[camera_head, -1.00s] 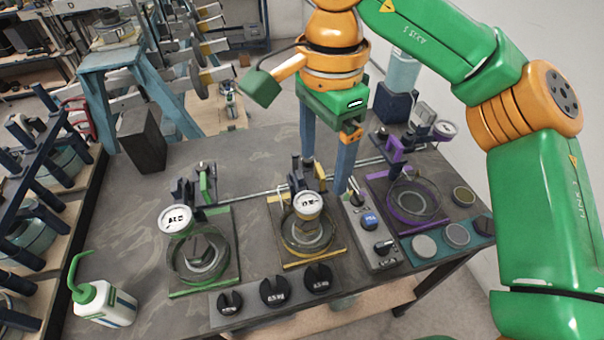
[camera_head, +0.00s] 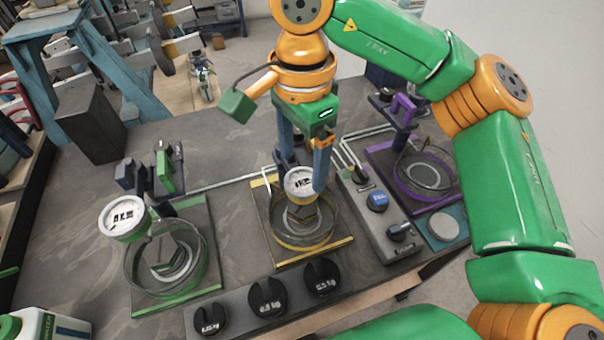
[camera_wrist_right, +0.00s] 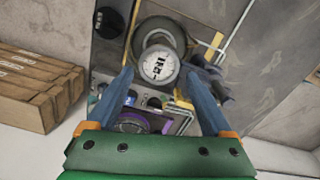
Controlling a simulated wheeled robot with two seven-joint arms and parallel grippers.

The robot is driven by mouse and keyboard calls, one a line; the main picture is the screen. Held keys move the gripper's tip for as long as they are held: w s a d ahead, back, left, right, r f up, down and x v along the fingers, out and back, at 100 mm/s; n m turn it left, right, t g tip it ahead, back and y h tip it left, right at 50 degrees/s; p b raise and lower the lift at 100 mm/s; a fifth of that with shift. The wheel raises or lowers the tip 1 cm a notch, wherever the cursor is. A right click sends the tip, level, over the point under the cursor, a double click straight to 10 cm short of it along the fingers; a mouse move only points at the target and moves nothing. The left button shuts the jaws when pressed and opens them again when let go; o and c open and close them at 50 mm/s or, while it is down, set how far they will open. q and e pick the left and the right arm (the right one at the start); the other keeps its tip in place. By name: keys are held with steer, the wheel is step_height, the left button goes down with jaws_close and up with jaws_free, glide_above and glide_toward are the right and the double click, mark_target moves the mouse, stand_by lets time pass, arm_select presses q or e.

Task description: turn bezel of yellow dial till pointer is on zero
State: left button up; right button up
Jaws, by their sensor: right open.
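The yellow dial (camera_head: 300,184) is a round white-faced gauge on the yellow-edged station (camera_head: 318,252) in the middle of the bench. In the right wrist view, the dial (camera_wrist_right: 158,65) shows between the two fingertips. Its face has dark marks, but the pointer and zero are too small to read. My right gripper (camera_head: 303,176) is open and points down, with its blue fingers at either side of the dial in the picture. Contact between fingers and bezel cannot be made out. My left gripper is not in view.
A green station with a similar dial (camera_head: 124,217) stands to the left. A purple station (camera_head: 425,170) stands to the right, beside a grey control box (camera_head: 385,225) with knobs. Black weights (camera_head: 267,297) line the front edge. A white bottle (camera_head: 45,325) is at bottom left.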

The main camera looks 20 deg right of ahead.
mark_target(303, 183)
steer(key=shift+s+f, duration=0.1)
steer(key=shift+f, duration=1.3)
steer(key=c, duration=1.1)
steer(key=shift+m, duration=0.3)
steer(key=m+b, duration=0.1)
steer(key=m, duration=0.1)
steer(key=shift+m, duration=0.4)
steer(key=m+b, duration=0.2)
steer(key=m, duration=0.4)
steer(key=m+b, duration=0.1)
steer(key=m, duration=0.5)
steer(key=shift+m, duration=0.4)
steer(key=m, duration=0.4)
steer(key=shift+m+b, duration=0.4)
steer(key=shift+m, duration=0.3)
